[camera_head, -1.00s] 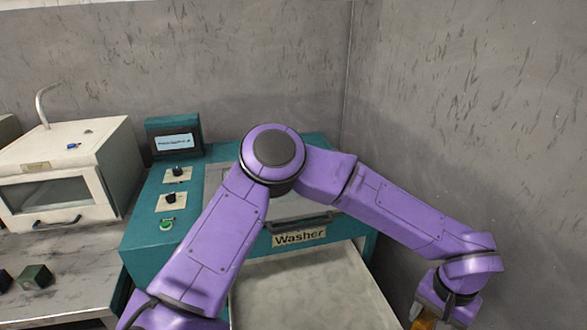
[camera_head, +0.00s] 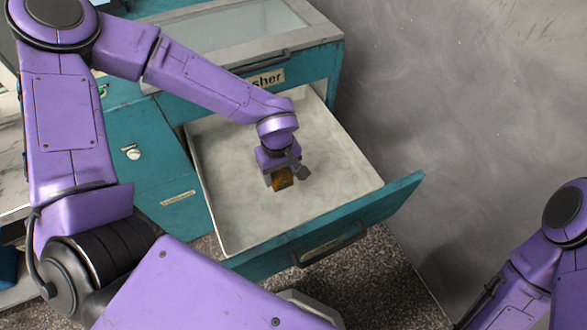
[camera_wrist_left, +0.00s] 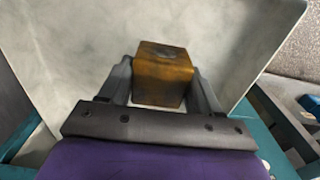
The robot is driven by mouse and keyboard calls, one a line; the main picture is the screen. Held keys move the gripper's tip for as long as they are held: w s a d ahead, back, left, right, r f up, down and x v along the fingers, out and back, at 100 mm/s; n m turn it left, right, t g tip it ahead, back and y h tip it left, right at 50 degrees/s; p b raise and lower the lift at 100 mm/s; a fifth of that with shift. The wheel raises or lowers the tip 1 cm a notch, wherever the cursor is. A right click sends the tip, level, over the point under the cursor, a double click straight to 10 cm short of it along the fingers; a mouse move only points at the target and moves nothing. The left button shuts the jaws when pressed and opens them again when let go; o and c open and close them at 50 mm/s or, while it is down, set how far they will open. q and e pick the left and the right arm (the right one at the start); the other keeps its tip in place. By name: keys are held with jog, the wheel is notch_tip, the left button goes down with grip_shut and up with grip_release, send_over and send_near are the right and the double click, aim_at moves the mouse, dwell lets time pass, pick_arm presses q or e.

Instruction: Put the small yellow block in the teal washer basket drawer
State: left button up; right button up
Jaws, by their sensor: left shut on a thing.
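The small yellow block (camera_head: 283,179) is orange-yellow and worn, held between the fingers of my left gripper (camera_head: 287,175). In the left wrist view the block (camera_wrist_left: 163,75) sits between the two dark fingers of the gripper (camera_wrist_left: 162,88). The gripper is over the inside of the open teal washer basket drawer (camera_head: 225,211), which has a pale grey tray floor. I cannot tell whether the block touches the floor. My right arm shows at the lower right of the head view, but its gripper is out of view.
The teal washer (camera_head: 330,72) stands behind the drawer with its glass-topped lid (camera_head: 230,30). The drawer's teal front panel (camera_head: 400,195) with a dark handle (camera_head: 330,246) forms a raised near edge. A grey wall (camera_head: 440,120) stands to the right. The tray floor around the gripper is clear.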

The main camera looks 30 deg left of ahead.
pick_arm(q)
jog(key=w+d+f, duration=0.2)
jog(key=w+f, duration=0.1)
jog(key=w+d+f, duration=0.2)
jog(key=w+f, duration=0.1)
jog(key=w, duration=0.1)
jog(key=w+d+f, duration=0.2)
jog(key=w+f, duration=0.1)
jog(key=w, duration=0.1)
jog(key=shift+w+d+f, duration=0.25)
jog(key=shift+d+f, duration=0.05)
jog(key=shift+f, duration=0.05)
notch_tip(320, 180, down, 2)
jog(key=shift+f+p, duration=0.2)
jog(key=shift+p, duration=0.25)
jog(key=shift+f, duration=0.35)
jog(key=o, duration=1.4)
jog(key=shift+r, duration=0.1)
notch_tip(320, 180, up, 12)
jog(key=shift+r+b, duration=0.1)
jog(key=shift+b, duration=0.35)
